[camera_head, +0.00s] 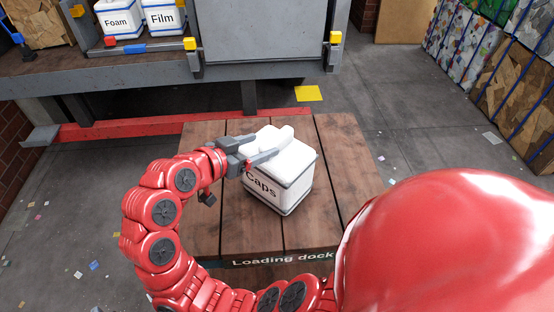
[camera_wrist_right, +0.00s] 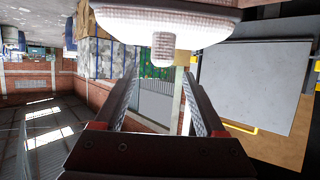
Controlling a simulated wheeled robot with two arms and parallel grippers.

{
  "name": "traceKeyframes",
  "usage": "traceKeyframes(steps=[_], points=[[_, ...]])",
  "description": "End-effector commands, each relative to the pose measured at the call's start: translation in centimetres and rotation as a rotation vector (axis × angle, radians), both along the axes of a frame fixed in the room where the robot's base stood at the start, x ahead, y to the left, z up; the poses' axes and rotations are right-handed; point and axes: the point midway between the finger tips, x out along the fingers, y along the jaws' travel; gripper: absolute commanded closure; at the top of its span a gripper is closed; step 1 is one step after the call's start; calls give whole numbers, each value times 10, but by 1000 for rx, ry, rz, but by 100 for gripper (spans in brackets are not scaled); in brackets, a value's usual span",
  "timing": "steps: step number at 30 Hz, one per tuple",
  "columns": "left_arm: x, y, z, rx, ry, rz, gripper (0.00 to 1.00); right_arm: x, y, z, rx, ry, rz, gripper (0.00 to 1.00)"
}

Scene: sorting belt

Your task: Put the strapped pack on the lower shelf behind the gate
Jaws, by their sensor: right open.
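A white pack labelled Caps (camera_head: 292,180), with dark edges and a pale raised handle on top, stands on the wooden Loading dock platform (camera_head: 345,150). My right gripper (camera_head: 266,146) is open at its top, with fingers on either side of the handle. In the right wrist view, the pack's pale top and knob (camera_wrist_right: 163,50) lie beyond the open right gripper (camera_wrist_right: 160,88). Contact with the fingers cannot be told. A grey shelf unit (camera_head: 150,75) is at the back left, with a low blue-grey bar (camera_head: 150,47) across its front, perhaps the gate. My left gripper is not visible.
White packs labelled Foam (camera_head: 119,22) and Film (camera_head: 163,17) stand behind the bar. A large grey panel (camera_head: 262,35) is right of them. A red beam (camera_head: 130,127) runs below the shelf. Filled bins (camera_head: 470,45) line the right. Floor between is mostly open.

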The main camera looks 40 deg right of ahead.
Motion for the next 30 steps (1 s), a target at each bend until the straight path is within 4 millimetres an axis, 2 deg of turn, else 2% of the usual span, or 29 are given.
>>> traceKeyframes(steps=[3,10,15,18,22,29,30], points=[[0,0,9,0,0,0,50,3,-16,-6,0,4,-3,28],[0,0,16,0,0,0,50,7,-29,-12,0,4,-2,28],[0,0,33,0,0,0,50,11,-49,-23,1,8,-3,28],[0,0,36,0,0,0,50,15,-60,-29,-2,5,-2,28],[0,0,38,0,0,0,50,17,-67,-34,-2,3,0,28],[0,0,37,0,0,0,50,18,-67,-35,-2,1,2,28],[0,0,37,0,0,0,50,18,-67,-35,-2,1,2,35]])
